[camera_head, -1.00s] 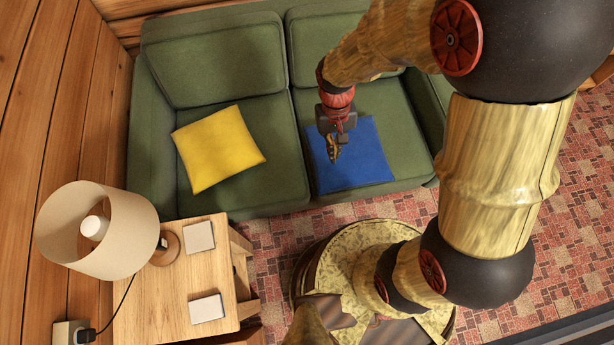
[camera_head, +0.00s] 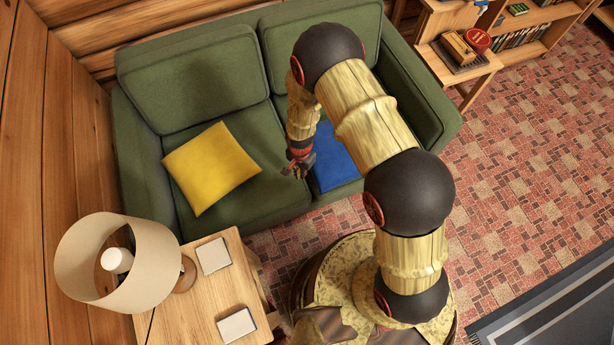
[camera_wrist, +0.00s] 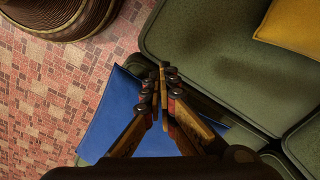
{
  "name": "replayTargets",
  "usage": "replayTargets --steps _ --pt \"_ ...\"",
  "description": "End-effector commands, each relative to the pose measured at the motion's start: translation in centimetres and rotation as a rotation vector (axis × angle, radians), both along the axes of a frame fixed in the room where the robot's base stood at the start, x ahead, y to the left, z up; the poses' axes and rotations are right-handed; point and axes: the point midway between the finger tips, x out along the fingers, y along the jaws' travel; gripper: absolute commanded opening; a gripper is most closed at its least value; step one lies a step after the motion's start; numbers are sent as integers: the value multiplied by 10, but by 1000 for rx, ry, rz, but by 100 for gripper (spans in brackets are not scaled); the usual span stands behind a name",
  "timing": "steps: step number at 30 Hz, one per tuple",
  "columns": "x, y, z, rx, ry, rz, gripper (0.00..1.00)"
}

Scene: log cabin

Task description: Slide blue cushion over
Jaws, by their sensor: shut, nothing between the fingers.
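The blue cushion (camera_head: 335,165) lies on the right seat of the green sofa (camera_head: 196,113), partly hidden behind my arm in the head view. In the wrist view the blue cushion (camera_wrist: 112,112) shows under and beside my gripper, its edge reaching the front of the seat. My gripper (camera_head: 297,172) hangs at the cushion's left side, near the gap between the two seats. In the wrist view my gripper (camera_wrist: 163,70) has its fingers together and empty. I cannot tell whether the fingertips touch the cushion.
A yellow cushion (camera_head: 211,167) lies on the left seat. A wooden side table (camera_head: 207,290) with a lamp (camera_head: 117,262) and two pale squares stands in front left. A bookshelf (camera_head: 507,44) is at the back right. The patterned floor (camera_head: 520,170) at right is clear.

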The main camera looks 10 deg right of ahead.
Motion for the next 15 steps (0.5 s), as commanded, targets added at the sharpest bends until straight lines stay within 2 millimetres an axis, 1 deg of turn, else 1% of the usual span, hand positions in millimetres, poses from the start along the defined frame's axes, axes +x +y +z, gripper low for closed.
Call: replayTargets --steps 2,5,8,15 --pt "0 0 -3 0 0 -17 0" --pt "0 0 -12 -1 1 -22 0" --pt "-1 0 -28 -1 2 -20 0" --pt "-1 0 -76 -1 3 -19 0"
